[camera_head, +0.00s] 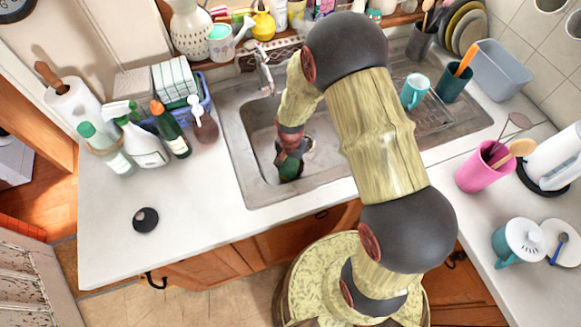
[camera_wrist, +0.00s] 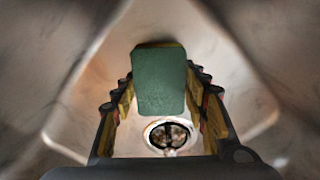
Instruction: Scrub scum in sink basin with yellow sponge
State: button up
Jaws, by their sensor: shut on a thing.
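My gripper (camera_head: 289,160) reaches down into the metal sink basin (camera_head: 262,125). In the wrist view my gripper (camera_wrist: 162,92) is shut on the sponge (camera_wrist: 158,82), which shows a green face and a thin yellowish-brown edge at its top. In the head view the sponge (camera_head: 289,169) is a small dark green patch at the fingertips. The round drain (camera_wrist: 171,134) lies just below the sponge in the wrist view. Faint darker smudges show on the basin (camera_wrist: 262,100); I cannot tell whether they are scum or shading. Contact between sponge and basin is unclear.
Spray bottles (camera_head: 143,140) and a blue basket (camera_head: 190,103) stand left of the sink. A black round object (camera_head: 146,219) lies on the left counter. A teal mug (camera_head: 415,91) stands on the drainboard. A pink cup (camera_head: 482,172) stands to the right. The front-left counter is mostly clear.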

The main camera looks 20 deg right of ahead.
jog(key=shift+r+p, duration=2.15)
jog(key=shift+r, duration=1.2)
